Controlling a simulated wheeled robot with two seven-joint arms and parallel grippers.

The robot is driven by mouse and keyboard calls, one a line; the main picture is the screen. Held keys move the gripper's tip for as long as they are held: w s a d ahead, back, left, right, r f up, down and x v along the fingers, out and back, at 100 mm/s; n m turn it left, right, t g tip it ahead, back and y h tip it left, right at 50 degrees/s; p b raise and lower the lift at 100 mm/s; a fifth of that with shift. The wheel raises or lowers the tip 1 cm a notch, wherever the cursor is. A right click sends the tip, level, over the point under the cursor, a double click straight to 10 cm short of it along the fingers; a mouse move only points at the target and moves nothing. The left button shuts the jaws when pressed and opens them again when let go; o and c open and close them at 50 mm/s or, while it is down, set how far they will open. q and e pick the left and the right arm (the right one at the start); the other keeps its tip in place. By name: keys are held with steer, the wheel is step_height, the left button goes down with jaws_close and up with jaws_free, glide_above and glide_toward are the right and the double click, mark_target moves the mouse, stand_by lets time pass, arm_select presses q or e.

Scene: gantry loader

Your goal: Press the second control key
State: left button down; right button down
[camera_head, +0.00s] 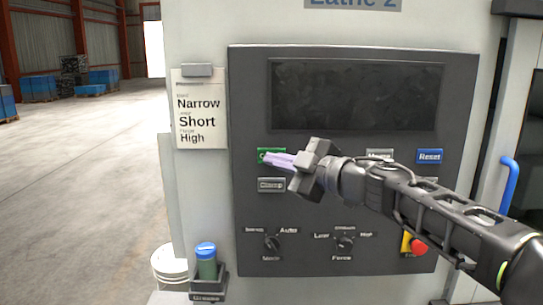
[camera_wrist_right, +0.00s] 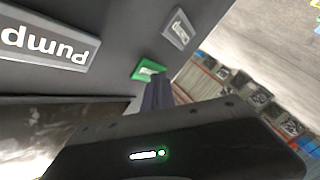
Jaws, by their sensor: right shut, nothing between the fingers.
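The control panel (camera_head: 335,215) is a dark plate with keys in rows under a black screen. My right gripper (camera_head: 268,158) is shut and empty, its purple-grey fingers pointing at the green key (camera_head: 264,152) at the upper left. The right wrist view shows the fingertips (camera_wrist_right: 156,84) right by the green key (camera_wrist_right: 148,69); I cannot tell whether they touch. A grey Clamp key (camera_head: 271,185) sits below the green one. A grey Pump key (camera_wrist_right: 45,42) shows in the right wrist view but is hidden behind my gripper in the head view. My left gripper is not in view.
A grey key (camera_head: 380,155), partly covered, and a blue Reset key (camera_head: 429,156) are farther right. Two knobs (camera_head: 272,242) (camera_head: 344,242) and a red button (camera_head: 418,247) lie lower. A card (camera_head: 200,110) reads Narrow, Short, High. A blue handle (camera_head: 510,185) sticks out right.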

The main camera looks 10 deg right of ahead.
stand_by(0.4)
steer(key=shift+s+a, duration=0.15)
steer(key=shift+s, duration=0.6)
steer(key=shift+s, duration=0.1)
steer(key=s, duration=0.2)
steer(key=s+a+p, duration=0.1)
steer(key=s, duration=0.1)
steer(key=shift+s+a, duration=0.15)
steer(key=shift+s, duration=0.15)
stand_by(0.5)
